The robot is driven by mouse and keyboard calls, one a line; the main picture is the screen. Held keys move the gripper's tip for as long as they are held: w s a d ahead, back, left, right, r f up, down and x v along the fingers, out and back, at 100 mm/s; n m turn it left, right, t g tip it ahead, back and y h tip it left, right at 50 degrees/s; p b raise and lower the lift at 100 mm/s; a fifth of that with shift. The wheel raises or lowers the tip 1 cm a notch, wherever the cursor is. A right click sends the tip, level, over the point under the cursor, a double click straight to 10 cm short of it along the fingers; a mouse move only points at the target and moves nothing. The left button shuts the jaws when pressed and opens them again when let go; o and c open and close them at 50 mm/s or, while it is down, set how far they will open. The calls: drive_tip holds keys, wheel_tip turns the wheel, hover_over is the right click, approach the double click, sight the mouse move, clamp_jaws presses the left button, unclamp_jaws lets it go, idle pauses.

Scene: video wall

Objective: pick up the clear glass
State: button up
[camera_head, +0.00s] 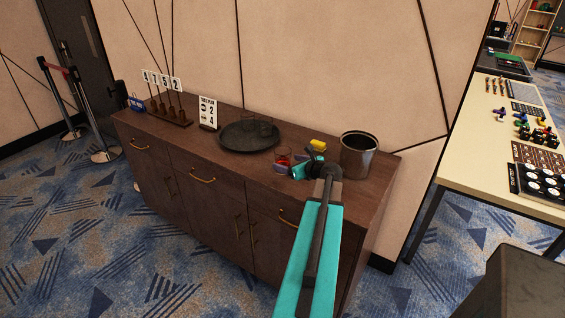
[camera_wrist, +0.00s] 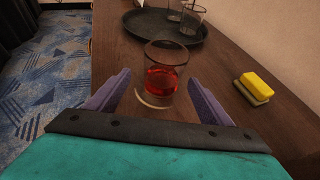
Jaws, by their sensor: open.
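A clear glass tumbler (camera_wrist: 167,57) holding red liquid stands upright on the cabinet, with a pale round coaster or ring at its base. It also shows in the head view (camera_head: 283,155), just left of my gripper (camera_head: 296,167). In the wrist view my gripper (camera_wrist: 160,78) is open, with one purple finger low on each side of the picture and the glass ahead, between their tips. No finger visibly touches it. Two empty clear glasses stand on the round dark tray (camera_wrist: 128,27), the nearer one (camera_wrist: 193,19) at its right side.
The dark wooden cabinet (camera_head: 208,165) stands against the wall. A yellow sponge-like block (camera_wrist: 259,85) lies right of the red-filled glass. A metal bucket (camera_head: 358,158) stands at the right end. Number cards (camera_head: 208,112) stand left of the tray.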

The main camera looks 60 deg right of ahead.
sight(288, 160)
drive_tip(key=shift+d+p+x, duration=0.15)
drive_tip(key=shift+p+x, duration=0.3)
drive_tip(key=shift+x, duration=0.3)
drive_tip(key=shift+d+p+x, duration=0.15)
drive_tip(key=shift+p+x, duration=0.25)
drive_tip(key=shift+x, duration=1.4)
drive_tip(key=shift+r, duration=0.1)
drive_tip(key=c, duration=1.4)
drive_tip(key=shift+r, duration=0.2)
